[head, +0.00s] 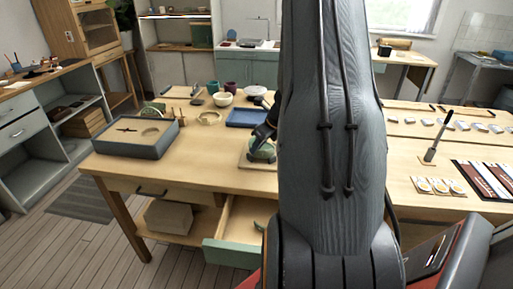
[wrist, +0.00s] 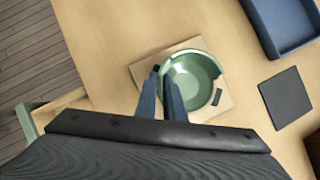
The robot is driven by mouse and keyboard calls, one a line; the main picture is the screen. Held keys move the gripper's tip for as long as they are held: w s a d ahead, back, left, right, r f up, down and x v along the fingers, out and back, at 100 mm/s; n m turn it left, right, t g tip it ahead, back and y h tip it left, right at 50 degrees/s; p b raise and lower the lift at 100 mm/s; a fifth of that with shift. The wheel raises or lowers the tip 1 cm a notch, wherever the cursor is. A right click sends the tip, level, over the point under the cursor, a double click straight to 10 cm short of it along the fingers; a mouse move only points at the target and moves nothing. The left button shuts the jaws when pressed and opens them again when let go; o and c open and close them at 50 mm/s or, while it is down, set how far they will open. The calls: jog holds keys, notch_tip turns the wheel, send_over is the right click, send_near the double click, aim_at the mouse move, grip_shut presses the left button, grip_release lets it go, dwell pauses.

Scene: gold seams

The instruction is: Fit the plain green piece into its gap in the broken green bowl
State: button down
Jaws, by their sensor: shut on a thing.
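The broken green bowl (wrist: 204,94) sits on a square pale board (wrist: 226,113) in the wrist view. It also shows in the head view (head: 264,154), partly hidden by my arm. My gripper (wrist: 161,80) reaches down at the left side of the bowl's rim, its two dark fingers close together. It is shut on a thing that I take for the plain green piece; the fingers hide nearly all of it. I cannot tell whether the piece touches the bowl or sits in a gap.
A blue tray (wrist: 290,48) and a dark flat square (wrist: 285,98) lie right of the board. A grey-blue sand box (head: 137,146) stands at the table's left. A green-fronted drawer (head: 231,253) hangs open below. Cups and bowls stand at the back.

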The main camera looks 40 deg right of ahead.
dwell(0.3)
jog(key=c, duration=1.3)
grip_release()
jog(key=shift+r+p, duration=2.95)
jog(key=shift+p, duration=0.05)
